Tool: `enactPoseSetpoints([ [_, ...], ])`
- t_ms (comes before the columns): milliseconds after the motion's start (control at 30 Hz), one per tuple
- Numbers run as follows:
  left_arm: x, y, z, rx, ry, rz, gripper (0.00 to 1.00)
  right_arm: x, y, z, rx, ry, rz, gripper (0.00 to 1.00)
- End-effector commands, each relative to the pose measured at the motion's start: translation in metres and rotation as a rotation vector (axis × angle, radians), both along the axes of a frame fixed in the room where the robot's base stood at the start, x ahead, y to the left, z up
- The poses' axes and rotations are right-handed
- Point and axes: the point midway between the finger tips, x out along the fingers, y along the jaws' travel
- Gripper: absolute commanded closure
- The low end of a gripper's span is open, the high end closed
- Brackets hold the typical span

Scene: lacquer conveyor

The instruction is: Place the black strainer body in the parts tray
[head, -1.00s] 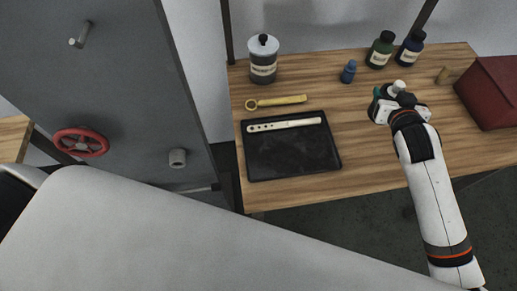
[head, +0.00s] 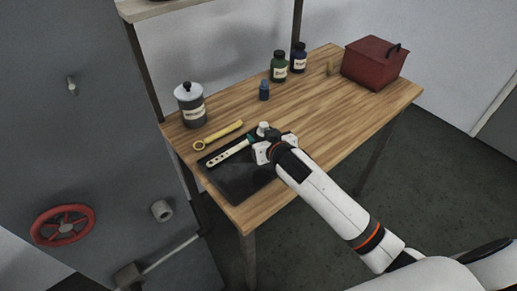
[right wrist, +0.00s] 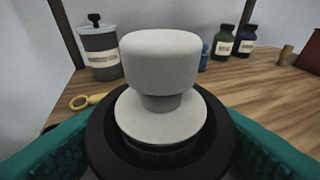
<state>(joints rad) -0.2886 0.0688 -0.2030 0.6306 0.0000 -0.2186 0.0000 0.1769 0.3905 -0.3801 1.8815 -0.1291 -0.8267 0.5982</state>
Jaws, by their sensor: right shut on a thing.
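The black strainer body (right wrist: 110,140) fills the lower middle of the right wrist view, a round black piece with a pale grey stepped knob on top. My right gripper (head: 268,146) is shut on it, with green jaw pads on both sides in the wrist view. In the head view the pale knob (head: 263,128) shows above the gripper, and most of the body is hidden. The gripper is at the right edge of the black parts tray (head: 240,188); its height above the tray is unclear. My left gripper is out of view.
A cream bar with holes (head: 228,153) lies in the tray. A yellow ring-ended tool (head: 220,135) lies behind it. A grey canister (head: 190,106), a small blue bottle (head: 264,92), green (head: 279,68) and dark blue (head: 299,58) bottles and a red box (head: 374,64) stand on the table.

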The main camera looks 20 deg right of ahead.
Motion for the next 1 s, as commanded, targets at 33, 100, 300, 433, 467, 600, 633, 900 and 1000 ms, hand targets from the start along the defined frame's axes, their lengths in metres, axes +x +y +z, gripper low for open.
enactPoseSetpoints([
  [33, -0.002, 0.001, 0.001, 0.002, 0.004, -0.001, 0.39, 0.0, 0.0, -0.003, 0.001, -0.002, 0.001, 0.77],
  [100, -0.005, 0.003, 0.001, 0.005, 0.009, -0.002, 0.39, 0.0, 0.001, -0.011, 0.0, -0.001, 0.001, 0.77],
  [300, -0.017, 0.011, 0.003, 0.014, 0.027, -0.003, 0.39, 0.0, 0.001, -0.037, 0.001, -0.001, 0.002, 0.77],
  [433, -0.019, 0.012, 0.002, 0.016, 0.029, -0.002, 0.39, 0.0, 0.001, -0.04, 0.001, -0.004, 0.002, 0.77],
  [467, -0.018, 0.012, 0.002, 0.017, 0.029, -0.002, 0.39, 0.0, 0.001, -0.04, 0.001, -0.004, 0.002, 0.77],
  [600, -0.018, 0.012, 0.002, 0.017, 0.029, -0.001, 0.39, 0.0, 0.001, -0.04, 0.001, -0.004, 0.002, 0.77],
  [633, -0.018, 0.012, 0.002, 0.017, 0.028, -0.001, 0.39, 0.0, 0.001, -0.041, 0.001, -0.004, 0.003, 0.77],
  [900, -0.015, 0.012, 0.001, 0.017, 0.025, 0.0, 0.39, 0.0, 0.001, -0.044, 0.001, -0.001, 0.002, 0.2],
  [1000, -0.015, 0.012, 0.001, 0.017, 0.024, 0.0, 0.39, 0.0, 0.001, -0.044, 0.001, -0.001, 0.002, 0.2],
])
